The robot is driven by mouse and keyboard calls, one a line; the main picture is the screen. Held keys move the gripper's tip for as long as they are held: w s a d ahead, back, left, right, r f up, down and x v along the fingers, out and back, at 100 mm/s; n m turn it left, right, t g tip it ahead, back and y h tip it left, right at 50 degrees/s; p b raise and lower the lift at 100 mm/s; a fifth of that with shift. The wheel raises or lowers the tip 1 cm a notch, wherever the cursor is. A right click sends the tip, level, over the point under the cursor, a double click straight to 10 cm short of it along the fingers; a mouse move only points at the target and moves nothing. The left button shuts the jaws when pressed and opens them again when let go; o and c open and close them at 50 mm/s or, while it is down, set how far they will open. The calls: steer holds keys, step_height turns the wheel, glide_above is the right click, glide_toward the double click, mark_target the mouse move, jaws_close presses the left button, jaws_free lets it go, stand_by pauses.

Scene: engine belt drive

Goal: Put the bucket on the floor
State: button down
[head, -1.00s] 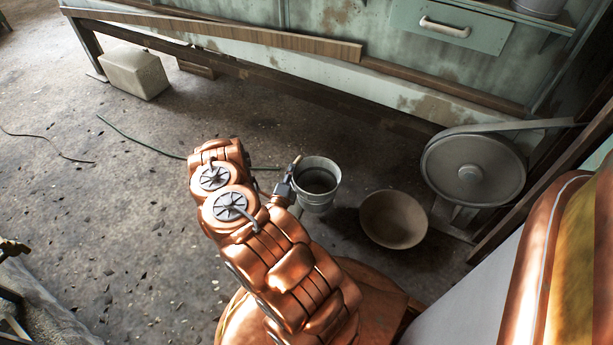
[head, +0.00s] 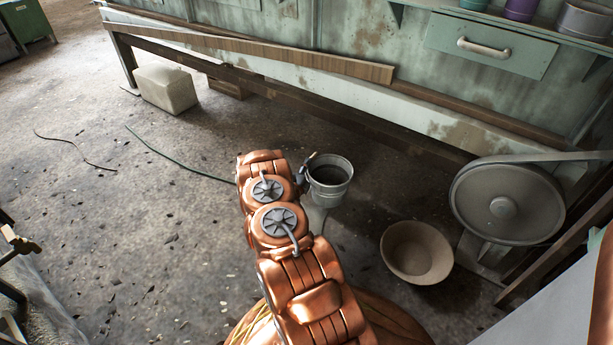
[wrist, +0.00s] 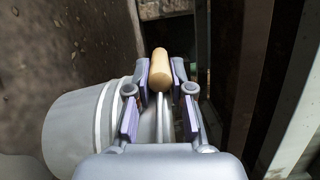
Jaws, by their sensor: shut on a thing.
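The grey metal bucket (head: 331,192) is right of my copper arm in the head view, upright or nearly so, with its open top showing a dark inside. In the wrist view the bucket's pale side (wrist: 72,125) lies to the left. My gripper (wrist: 160,75) is shut on the bucket's handle, with the wooden grip (wrist: 160,68) between its fingers. In the head view my gripper (head: 307,170) is small and partly hidden at the bucket's left rim. The head view does not clearly show the gap between the bucket's bottom and the floor (head: 180,215).
A tan bowl (head: 416,252) stands on the floor right of the bucket. A large belt wheel (head: 505,203) is beyond it. A workbench (head: 300,55) runs along the back. A pale block (head: 167,90) and a thin hose (head: 165,158) lie left. The left floor is mostly clear.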

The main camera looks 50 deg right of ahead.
step_height(320, 180, down, 4)
steer(key=shift+d+r+b, duration=0.1)
steer(key=shift+r+b, duration=0.15)
steer(key=shift+b, duration=0.95)
steer(key=c, duration=1)
jaws_free()
